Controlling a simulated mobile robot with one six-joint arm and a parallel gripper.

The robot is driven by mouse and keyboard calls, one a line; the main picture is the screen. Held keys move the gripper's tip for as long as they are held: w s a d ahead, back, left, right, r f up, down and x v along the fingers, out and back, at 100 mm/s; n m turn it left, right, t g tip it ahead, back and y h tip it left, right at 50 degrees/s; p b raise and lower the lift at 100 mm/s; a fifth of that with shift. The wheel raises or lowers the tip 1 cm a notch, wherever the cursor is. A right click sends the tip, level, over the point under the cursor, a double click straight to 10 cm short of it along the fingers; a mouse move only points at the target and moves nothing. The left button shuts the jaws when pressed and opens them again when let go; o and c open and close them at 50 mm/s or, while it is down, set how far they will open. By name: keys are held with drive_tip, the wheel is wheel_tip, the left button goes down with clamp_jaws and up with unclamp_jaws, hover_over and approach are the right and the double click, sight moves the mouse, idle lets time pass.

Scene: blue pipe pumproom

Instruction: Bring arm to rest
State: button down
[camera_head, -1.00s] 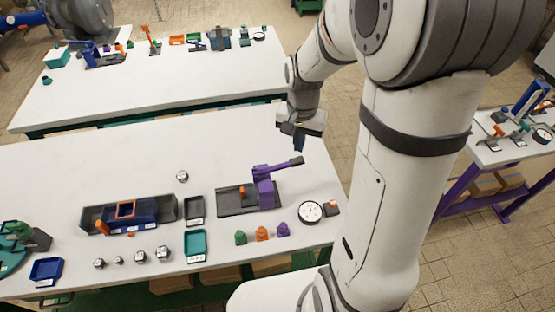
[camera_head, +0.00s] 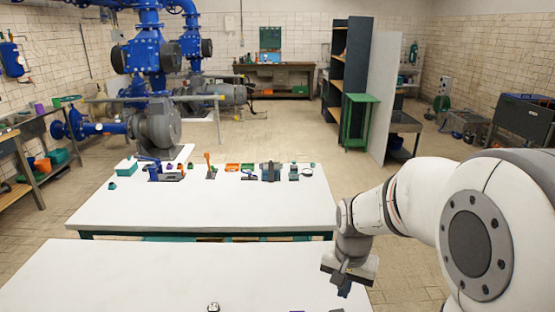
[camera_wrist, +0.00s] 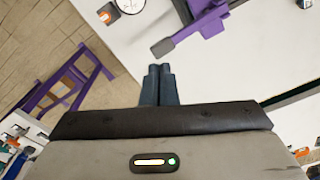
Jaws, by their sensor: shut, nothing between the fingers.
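My gripper (camera_head: 345,290) hangs from the folded arm at the lower right of the head view, over the right edge of the near white table (camera_head: 120,275). In the wrist view my gripper (camera_wrist: 161,70) has its two dark fingers pressed together with nothing between them. Below it in the wrist view is the white tabletop with a purple lever tool (camera_wrist: 190,28) and a round white dial (camera_wrist: 130,6) near the table's edge. The fingers are apart from both.
A second white table (camera_head: 200,205) with several small tools stands behind the near one. Blue pipes and a grey pump (camera_head: 155,120) are beyond it at the left. A green stand (camera_head: 358,120) and dark shelf (camera_head: 345,60) stand at the back right. Tiled floor (camera_head: 290,135) between is clear.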

drive_tip(key=s+r+n+t, duration=0.1)
drive_tip(key=s+r+n, duration=0.1)
drive_tip(key=s+r, duration=0.2)
drive_tip(key=s+a+r+n+t, duration=0.1)
drive_tip(key=s+r+n+t, duration=0.1)
drive_tip(key=s, duration=0.7)
wheel_tip(320, 180, up, 3)
drive_tip(key=shift+f+n, duration=0.2)
drive_tip(key=shift+n, duration=0.4)
